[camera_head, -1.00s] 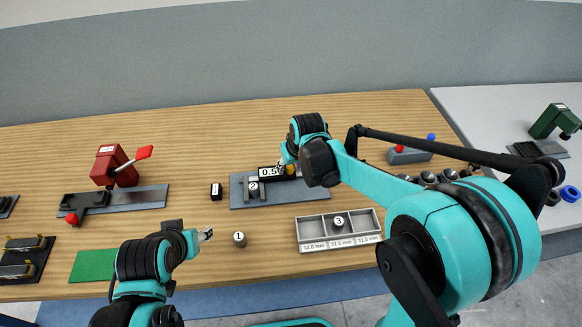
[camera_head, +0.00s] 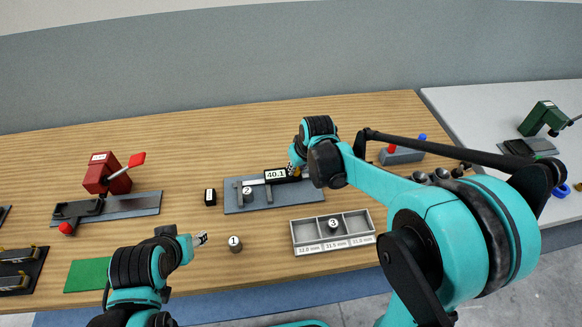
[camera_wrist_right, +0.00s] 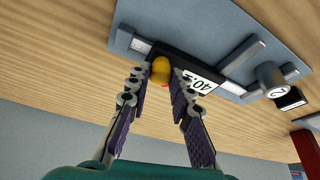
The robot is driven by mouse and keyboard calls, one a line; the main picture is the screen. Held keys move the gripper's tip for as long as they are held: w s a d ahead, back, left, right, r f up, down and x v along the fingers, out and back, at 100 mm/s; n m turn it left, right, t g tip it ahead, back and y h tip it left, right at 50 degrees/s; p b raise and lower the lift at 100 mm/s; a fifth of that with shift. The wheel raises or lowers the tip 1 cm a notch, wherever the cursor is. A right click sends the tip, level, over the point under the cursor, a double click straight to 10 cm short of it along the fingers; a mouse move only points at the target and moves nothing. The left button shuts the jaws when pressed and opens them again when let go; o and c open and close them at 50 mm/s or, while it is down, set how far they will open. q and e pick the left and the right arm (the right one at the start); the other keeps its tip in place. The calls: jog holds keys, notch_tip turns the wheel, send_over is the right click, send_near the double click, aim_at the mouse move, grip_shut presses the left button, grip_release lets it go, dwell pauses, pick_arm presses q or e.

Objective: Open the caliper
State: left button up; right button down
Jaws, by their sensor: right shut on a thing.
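The caliper (camera_head: 276,175) lies on a grey-blue plate (camera_head: 300,197); its display reads 40.1. Its slider stands right of the fixed jaw, with a wide gap between jaws. Cylinder 2 (camera_head: 248,194) stands at the caliper's left part and also shows in the wrist view (camera_wrist_right: 271,77). My right gripper (camera_head: 293,168) is at the slider's right end. The right wrist view shows its fingers around the yellow knob (camera_wrist_right: 161,69) beside the display, shut on it. My left gripper (camera_head: 202,239) hangs left of cylinder 1 (camera_head: 235,246), apart from the caliper; its opening is unclear.
A grey tray (camera_head: 294,238) with three labelled compartments holds cylinder 3 (camera_head: 333,225) in its middle one. A small black block (camera_head: 210,197) stands left of the plate. A red press (camera_head: 110,177) and a green mat (camera_head: 87,275) are farther left.

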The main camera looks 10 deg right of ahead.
jog(key=c, duration=1.3)
grip_release()
jog(key=shift+c, duration=0.2)
jog(key=v, duration=1.2)
jog(key=s+d+f+m+t, duration=0.1)
jog(key=s+d+f, duration=0.1)
jog(key=s, duration=0.6)
jog(key=s+d+f+m+t+h, duration=0.1)
jog(key=s+d+f+m, duration=0.1)
jog(key=s, duration=0.7)
jog(key=shift+s+d+f+t, duration=0.2)
jog(key=shift+d+f+t, duration=0.15)
jog(key=shift+f, duration=0.25)
